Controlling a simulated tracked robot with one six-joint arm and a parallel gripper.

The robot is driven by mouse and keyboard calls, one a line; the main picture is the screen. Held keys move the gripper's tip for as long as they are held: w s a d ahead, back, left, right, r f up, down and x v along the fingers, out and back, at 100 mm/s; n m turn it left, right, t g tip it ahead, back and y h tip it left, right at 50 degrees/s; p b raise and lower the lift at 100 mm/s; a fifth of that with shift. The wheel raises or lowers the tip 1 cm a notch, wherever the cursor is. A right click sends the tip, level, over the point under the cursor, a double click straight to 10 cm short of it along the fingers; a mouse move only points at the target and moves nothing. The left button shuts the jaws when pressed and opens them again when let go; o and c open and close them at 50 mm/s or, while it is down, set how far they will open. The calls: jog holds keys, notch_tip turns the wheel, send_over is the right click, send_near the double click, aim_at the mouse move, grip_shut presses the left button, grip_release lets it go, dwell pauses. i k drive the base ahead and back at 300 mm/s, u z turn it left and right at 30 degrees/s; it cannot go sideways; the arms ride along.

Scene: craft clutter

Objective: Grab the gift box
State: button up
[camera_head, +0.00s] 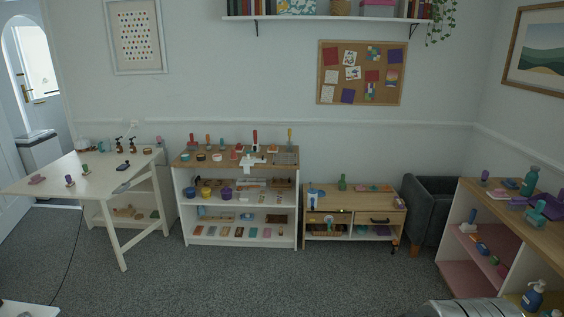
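I cannot make out a gift box for certain; many items here are too small to tell. A pink box (377,3) and a patterned box (297,6) stand on the high wall shelf, cut by the top edge. My gripper does not show in this view.
A white trestle table (83,172) stands left, a white shelf unit (238,236) with a crowded wooden top in the middle, a low wooden cabinet (354,214) and dark armchair (425,205) beside it. A wood-topped shelf (510,203) stands right. The grey carpet (250,285) between is clear.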

aim_at(244, 196)
jog(key=i, duration=3.75)
jog(key=u, duration=1.4)
